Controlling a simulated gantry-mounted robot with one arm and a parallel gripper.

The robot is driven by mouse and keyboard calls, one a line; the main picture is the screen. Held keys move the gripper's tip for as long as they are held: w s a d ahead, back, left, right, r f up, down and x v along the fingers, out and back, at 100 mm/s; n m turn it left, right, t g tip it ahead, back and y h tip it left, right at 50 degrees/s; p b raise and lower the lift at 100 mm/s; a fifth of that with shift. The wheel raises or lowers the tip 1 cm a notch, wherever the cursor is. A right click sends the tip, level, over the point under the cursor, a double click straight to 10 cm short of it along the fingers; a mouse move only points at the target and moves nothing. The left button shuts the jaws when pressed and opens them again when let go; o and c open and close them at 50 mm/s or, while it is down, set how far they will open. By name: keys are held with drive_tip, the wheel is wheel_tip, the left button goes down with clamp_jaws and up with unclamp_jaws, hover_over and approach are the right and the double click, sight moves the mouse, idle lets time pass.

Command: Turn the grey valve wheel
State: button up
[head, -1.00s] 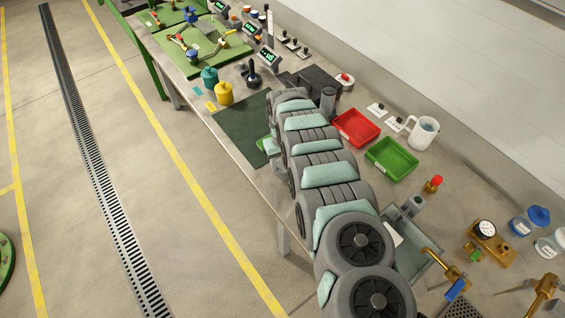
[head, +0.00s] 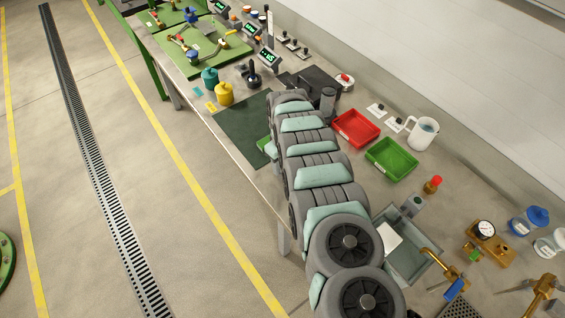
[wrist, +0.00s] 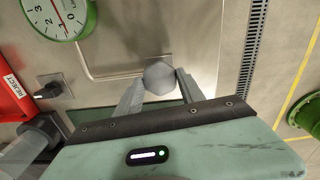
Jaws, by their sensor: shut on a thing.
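In the wrist view, a grey, many-sided round piece (wrist: 159,77), which looks like the grey valve wheel, sits between the fingers of my gripper (wrist: 161,81). The fingers are closed on it, one at its left and one at its right. Its underside and mounting are hidden. In the head view my own thick arm covers that part of the bench, so neither the wheel nor my gripper can be made out there.
In the wrist view a green-rimmed dial (wrist: 60,12) is at the upper left, with a black knob (wrist: 52,90) and a red bin marked REJECT (wrist: 14,98) at the left. In the head view a red tray (head: 356,128) and a green tray (head: 391,159) stand right of my arm.

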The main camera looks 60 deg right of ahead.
drive_tip(key=n, duration=0.5)
drive_tip(key=shift+n, duration=0.3)
drive_tip(key=n, duration=0.4)
drive_tip(key=shift+n+p, duration=0.3)
drive_tip(key=shift+n, duration=0.1)
drive_tip(key=o, duration=1.4)
drive_tip(key=shift+c, duration=0.2)
